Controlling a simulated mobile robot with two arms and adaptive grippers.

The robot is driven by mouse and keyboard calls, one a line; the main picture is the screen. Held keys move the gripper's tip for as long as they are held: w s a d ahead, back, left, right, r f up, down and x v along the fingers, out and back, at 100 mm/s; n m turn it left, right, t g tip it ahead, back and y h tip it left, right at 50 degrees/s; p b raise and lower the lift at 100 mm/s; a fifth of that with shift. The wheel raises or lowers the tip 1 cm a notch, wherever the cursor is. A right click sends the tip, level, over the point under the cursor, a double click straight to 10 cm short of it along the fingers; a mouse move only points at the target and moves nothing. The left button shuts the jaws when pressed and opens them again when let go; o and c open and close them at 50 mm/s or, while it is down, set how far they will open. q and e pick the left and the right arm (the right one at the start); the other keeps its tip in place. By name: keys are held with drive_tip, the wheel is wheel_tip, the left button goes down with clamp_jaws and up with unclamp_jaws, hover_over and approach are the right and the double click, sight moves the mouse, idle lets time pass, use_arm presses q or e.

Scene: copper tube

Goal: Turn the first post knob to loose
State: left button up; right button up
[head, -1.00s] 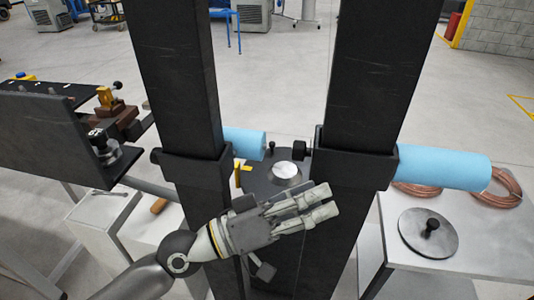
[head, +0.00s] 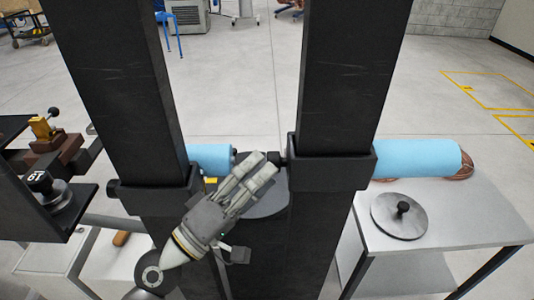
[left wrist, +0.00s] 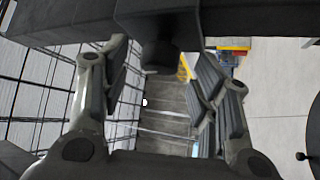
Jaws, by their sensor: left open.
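Two dark upright posts stand in front of me, a left post (head: 115,90) and a right post (head: 345,80), each with a black collar. A small black knob (head: 281,160) juts from the left side of the right post's collar (head: 335,170). Another dark knob (head: 113,187) shows at the left post's collar. My left gripper (head: 261,164) is open and empty, its fingertips just left of the right collar's knob. In the left wrist view a dark round knob (left wrist: 161,56) sits below a dark bar, between the spread fingers; contact is not visible. My right gripper is not in view.
Blue cylinders (head: 415,159) stick out beside the posts. A grey table (head: 450,215) at right bears a round plate with a black knob (head: 402,210) and copper tube coils. A dark bench with fixtures (head: 50,190) stands at left. Open floor lies behind.

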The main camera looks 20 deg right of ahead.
use_arm(q)
drive_tip(key=shift+p+x, duration=0.3)
drive_tip(key=shift+x, duration=1)
drive_tip(key=shift+f, duration=0.1)
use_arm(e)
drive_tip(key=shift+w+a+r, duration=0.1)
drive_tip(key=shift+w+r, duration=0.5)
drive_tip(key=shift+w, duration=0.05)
